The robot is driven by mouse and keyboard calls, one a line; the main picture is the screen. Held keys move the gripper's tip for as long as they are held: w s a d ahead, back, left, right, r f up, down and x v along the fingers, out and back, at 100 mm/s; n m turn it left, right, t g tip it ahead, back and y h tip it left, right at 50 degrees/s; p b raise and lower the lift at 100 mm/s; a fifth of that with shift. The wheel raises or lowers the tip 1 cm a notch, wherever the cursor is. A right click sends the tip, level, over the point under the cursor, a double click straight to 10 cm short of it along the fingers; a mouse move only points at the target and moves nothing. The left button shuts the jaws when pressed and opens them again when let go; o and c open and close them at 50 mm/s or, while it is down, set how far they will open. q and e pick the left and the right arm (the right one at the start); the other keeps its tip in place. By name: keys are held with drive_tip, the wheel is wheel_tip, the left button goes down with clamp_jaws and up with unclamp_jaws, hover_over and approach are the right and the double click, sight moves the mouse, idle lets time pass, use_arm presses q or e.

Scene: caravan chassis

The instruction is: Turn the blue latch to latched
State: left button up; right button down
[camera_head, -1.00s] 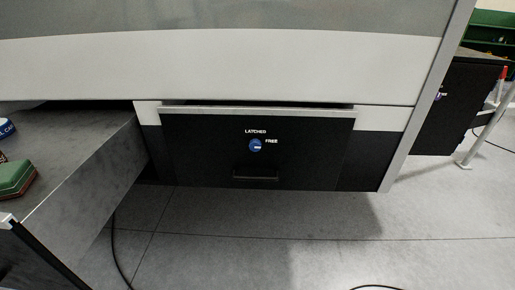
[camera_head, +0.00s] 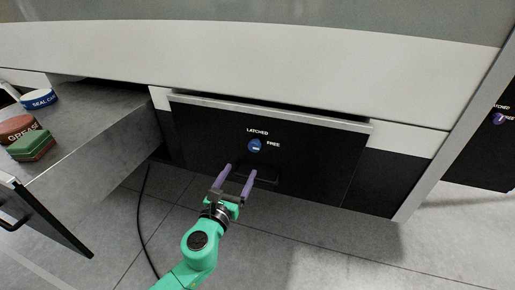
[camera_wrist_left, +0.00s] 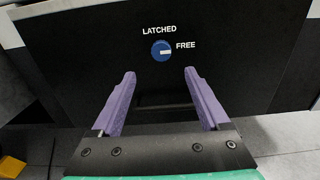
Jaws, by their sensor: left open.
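The blue latch (camera_head: 254,146) is a round knob on a black drawer front (camera_head: 310,165). The word LATCHED stands above it and FREE to its right. In the left wrist view the blue latch (camera_wrist_left: 163,51) has a white mark pointing right, toward FREE. My left gripper (camera_head: 237,175) has purple fingers, is open and empty, and is below and slightly left of the latch, apart from it. In the left wrist view the latch shows beyond and between the fingertips of the left gripper (camera_wrist_left: 160,75). My right gripper is not in view.
A dark handle (camera_head: 266,180) sits low on the drawer front. At left, an open grey drawer (camera_head: 105,125) holds a blue SEAL CAP tin (camera_head: 39,99), a red GREASE tin (camera_head: 18,128) and a green box (camera_head: 32,147). Another black panel with a purple knob (camera_head: 499,118) is at right. A cable (camera_head: 140,215) lies on the floor.

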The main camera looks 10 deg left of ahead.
sight(254, 148)
use_arm(q)
drive_tip(key=w, duration=0.7)
drive_tip(key=w+d, duration=0.1)
drive_tip(key=w, duration=0.3)
drive_tip(key=shift+f, duration=0.1)
clamp_jaws()
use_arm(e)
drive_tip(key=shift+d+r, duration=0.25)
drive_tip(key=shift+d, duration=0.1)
use_arm(q)
drive_tip(key=shift+n, duration=0.3)
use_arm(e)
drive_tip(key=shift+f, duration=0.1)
use_arm(q)
drive_tip(key=n+b, duration=0.1)
drive_tip(key=n, duration=0.8)
drive_tip(key=shift+d+b, duration=0.1)
drive_tip(key=shift+b, duration=0.3)
drive_tip(key=n, duration=0.4)
drive_tip(key=shift+b, duration=0.3)
drive_tip(key=shift+n, duration=2.2)
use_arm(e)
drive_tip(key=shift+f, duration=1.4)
